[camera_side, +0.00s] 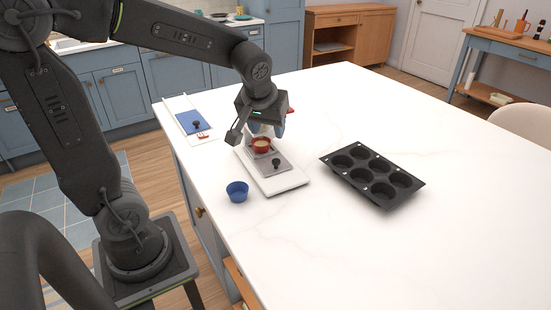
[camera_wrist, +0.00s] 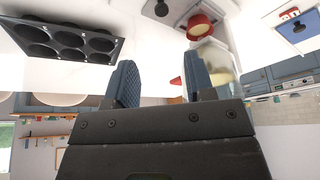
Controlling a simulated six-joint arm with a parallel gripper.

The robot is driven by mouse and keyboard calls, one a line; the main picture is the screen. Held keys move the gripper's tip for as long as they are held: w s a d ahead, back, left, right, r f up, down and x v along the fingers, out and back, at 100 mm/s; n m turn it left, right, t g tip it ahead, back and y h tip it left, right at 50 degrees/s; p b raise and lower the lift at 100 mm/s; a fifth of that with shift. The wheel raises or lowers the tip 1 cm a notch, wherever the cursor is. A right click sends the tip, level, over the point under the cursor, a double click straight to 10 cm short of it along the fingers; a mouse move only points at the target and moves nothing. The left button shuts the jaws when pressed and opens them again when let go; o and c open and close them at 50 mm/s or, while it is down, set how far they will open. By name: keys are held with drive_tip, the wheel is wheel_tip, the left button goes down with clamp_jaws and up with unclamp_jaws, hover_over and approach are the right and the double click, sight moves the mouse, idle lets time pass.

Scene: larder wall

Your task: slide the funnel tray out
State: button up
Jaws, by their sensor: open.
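A grey tray (camera_side: 283,167) with a black knob (camera_side: 276,162) lies in a white base (camera_side: 287,183) on the white counter. A red round cup-shaped piece (camera_side: 261,146) with something pale inside sits at the tray's far end. I cannot tell whether it is the funnel. My gripper (camera_side: 265,130) is over that far end, just above or behind the red piece; contact cannot be told. In the wrist view, my gripper (camera_wrist: 160,84) has its blue fingers apart with nothing clearly between them. There the red piece (camera_wrist: 201,27) and the knob (camera_wrist: 162,8) show beyond the fingers.
A blue panel (camera_side: 187,121) with a black knob lies in another white base at the counter's left edge. A small blue cup (camera_side: 237,191) stands left of the grey tray. A black muffin tin (camera_side: 373,176) lies to the right. The counter's near right is clear.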

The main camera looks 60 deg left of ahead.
sight(276, 160)
drive_tip(key=x, duration=1.4)
drive_tip(key=shift+w+a+f, duration=0.1)
drive_tip(key=shift+a, duration=0.2)
clamp_jaws()
